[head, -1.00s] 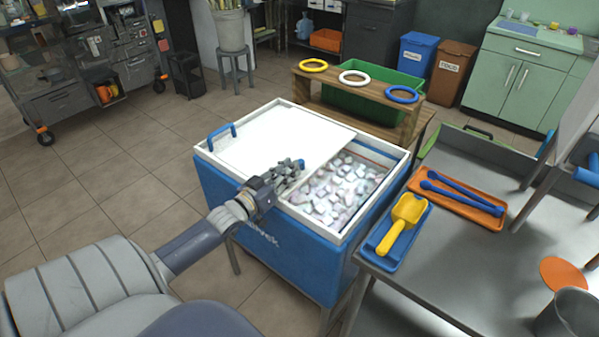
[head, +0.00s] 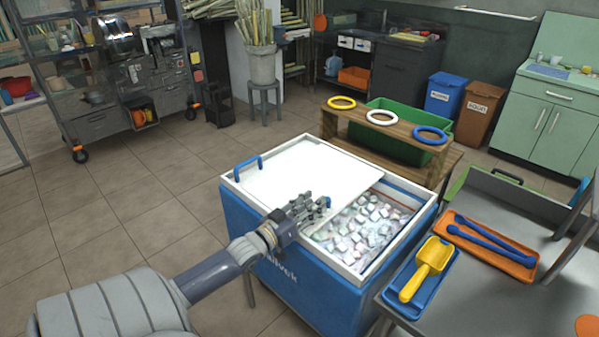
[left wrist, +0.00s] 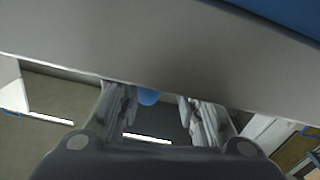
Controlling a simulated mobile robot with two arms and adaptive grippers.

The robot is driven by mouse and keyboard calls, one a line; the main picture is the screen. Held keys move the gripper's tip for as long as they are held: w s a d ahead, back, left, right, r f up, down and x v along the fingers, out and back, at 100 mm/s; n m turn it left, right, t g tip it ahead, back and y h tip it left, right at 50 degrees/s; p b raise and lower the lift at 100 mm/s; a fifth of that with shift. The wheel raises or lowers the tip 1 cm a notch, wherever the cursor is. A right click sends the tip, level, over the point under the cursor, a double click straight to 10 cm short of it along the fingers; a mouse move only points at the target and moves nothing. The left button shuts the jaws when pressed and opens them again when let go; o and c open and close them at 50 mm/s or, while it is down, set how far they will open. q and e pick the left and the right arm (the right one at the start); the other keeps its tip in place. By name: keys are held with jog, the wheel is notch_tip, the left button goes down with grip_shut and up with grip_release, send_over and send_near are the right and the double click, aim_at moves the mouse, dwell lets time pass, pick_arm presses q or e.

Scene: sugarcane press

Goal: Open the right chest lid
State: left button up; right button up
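The blue chest (head: 290,280) with a white rim stands in the middle of the head view. A white lid panel (head: 300,170) covers its left part. The right part is uncovered and shows ice cubes (head: 365,230). A blue handle (head: 247,166) is at the lid's left end. Another blue piece (head: 328,202), probably a handle, is at the lid's right edge, mostly hidden by my left gripper (head: 318,208). In the left wrist view, the fingers of the left gripper (left wrist: 160,112) are apart, with a small blue part (left wrist: 148,97) showing between them. My right gripper is out of view.
A metal table (head: 480,295) to the right holds a blue tray with a yellow scoop (head: 428,268) and an orange tray (head: 490,245). A wooden rack (head: 385,130) with rings stands behind the chest. The tiled floor (head: 130,210) to the left is clear.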

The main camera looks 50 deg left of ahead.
pick_arm(q)
jog(key=s, duration=1.2)
jog(key=shift+d+f, duration=0.2)
jog(key=shift+f, duration=0.1)
